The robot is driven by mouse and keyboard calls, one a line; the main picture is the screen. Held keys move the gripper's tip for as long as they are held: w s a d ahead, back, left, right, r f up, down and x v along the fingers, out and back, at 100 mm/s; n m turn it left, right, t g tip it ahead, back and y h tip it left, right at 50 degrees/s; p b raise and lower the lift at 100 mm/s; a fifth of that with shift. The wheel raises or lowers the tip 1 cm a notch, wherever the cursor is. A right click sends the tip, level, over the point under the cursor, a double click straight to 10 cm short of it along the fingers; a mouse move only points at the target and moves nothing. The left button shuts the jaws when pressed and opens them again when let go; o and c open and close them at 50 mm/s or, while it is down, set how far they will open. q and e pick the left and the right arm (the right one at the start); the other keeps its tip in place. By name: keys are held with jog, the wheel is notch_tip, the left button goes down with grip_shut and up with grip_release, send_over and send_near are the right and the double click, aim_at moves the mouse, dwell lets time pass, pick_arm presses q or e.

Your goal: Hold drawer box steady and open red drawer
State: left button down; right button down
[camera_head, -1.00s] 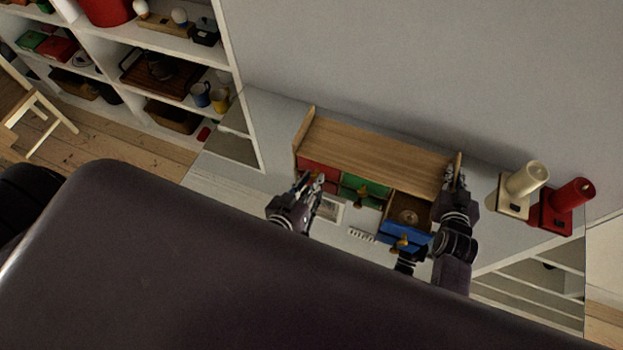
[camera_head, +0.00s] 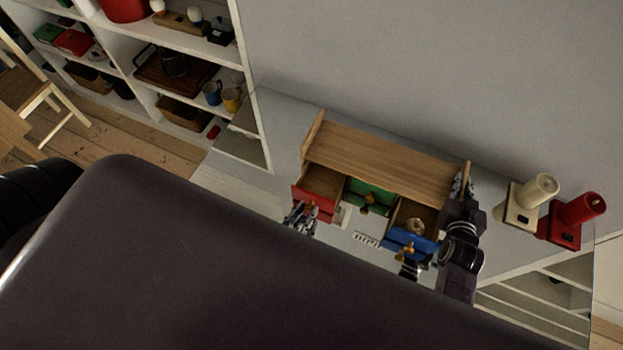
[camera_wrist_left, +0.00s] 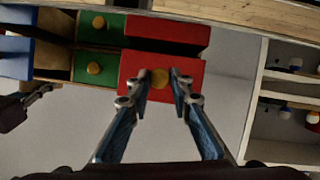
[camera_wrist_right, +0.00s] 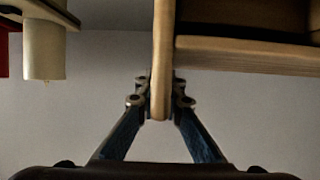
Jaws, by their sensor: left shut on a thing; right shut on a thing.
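The wooden drawer box (camera_head: 385,163) stands on a grey-white surface against the wall. Its red drawer (camera_head: 318,189) at the left end is pulled out, and its inside shows. My left gripper (camera_head: 304,212) is at the red front; in the left wrist view its fingers (camera_wrist_left: 160,80) are shut on the drawer's round brass knob (camera_wrist_left: 160,77). My right gripper (camera_head: 463,185) is at the box's right end. In the right wrist view its fingers (camera_wrist_right: 160,98) are shut on the upright wooden side panel (camera_wrist_right: 163,50).
The blue drawer (camera_head: 408,242) is open with a round thing inside. The green drawer (camera_head: 368,196) is between red and blue. Shelves (camera_head: 165,95) are at left.

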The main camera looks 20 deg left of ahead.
pick_arm(q)
jog(key=shift+s+a, duration=0.1)
jog(key=shift+a, duration=0.1)
pick_arm(e)
jog(key=shift+d, duration=0.2)
pick_arm(q)
jog(key=c, duration=1.7)
grip_release()
jog(key=shift+c, duration=0.2)
pick_arm(e)
jog(key=shift+a, duration=0.1)
pick_arm(q)
jog(key=shift+d, duration=0.1)
jog(key=v, duration=1.2)
pick_arm(e)
jog(key=c, duration=2)
grip_release()
jog(key=shift+o, duration=0.2)
